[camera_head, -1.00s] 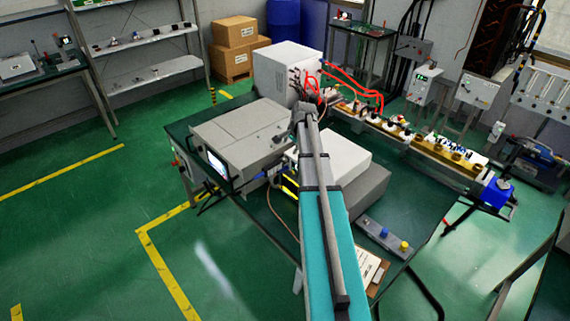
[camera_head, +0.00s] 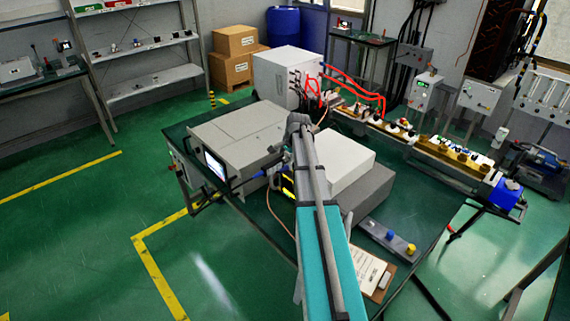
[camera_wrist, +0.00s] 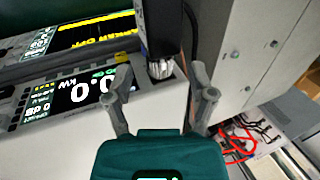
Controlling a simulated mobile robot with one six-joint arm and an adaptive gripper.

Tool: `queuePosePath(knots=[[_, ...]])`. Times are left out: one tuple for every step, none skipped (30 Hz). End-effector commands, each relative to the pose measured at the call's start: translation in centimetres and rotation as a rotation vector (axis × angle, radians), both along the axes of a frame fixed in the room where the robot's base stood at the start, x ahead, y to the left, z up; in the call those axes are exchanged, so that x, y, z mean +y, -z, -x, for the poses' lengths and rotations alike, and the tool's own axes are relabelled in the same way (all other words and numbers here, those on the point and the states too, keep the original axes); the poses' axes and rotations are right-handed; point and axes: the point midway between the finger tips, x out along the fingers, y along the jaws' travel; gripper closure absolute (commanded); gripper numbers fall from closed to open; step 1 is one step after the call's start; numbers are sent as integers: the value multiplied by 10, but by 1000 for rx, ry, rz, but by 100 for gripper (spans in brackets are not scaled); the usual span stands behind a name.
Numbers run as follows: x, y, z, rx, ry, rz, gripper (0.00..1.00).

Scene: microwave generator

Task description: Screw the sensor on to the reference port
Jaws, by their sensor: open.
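In the wrist view my gripper (camera_wrist: 160,74) is open, with one finger on each side of a silver knurled connector end (camera_wrist: 160,68). This end sits on a dark block-like body (camera_wrist: 160,25), which looks like the sensor. Whether the fingers touch it, and whether it is joined to a port, I cannot tell. Beside it is a white meter with a lit display (camera_wrist: 82,93) reading 0.0 kW. In the head view my arm reaches over the bench, and my gripper cannot be made out clearly. The reference port cannot be identified.
The green bench (camera_head: 235,222) holds a grey instrument (camera_head: 235,140), a white box (camera_head: 335,160), a clipboard (camera_head: 365,268) and a button strip (camera_head: 388,238). A white cabinet (camera_head: 283,78) with red cables stands behind. A long brass-coloured line (camera_head: 440,150) extends right. Floor at left is clear.

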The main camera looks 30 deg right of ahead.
Motion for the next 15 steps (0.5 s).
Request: queuePosePath(knots=[[0, 7, -2, 0, 0, 0, 29], [0, 9, -3, 0, 0, 0, 29], [0, 11, -3, 0, 0, 0, 29], [0, 12, -4, 0, 0, 0, 29], [0, 14, -4, 0, 0, 0, 29], [1, 15, -5, 0, 0, 0, 29], [1, 16, -5, 0, 0, 0, 29], [1, 17, -6, 0, 0, 0, 29], [1, 17, -6, 0, 0, 0, 29], [1, 18, -6, 0, 0, 0, 29], [1, 18, -6, 0, 0, 0, 29], [1, 18, -7, 0, 0, 0, 29], [1, 18, -7, 0, 0, 0, 29], [1, 18, -7, 0, 0, 0, 29], [1, 18, -7, 0, 0, 0, 29]])
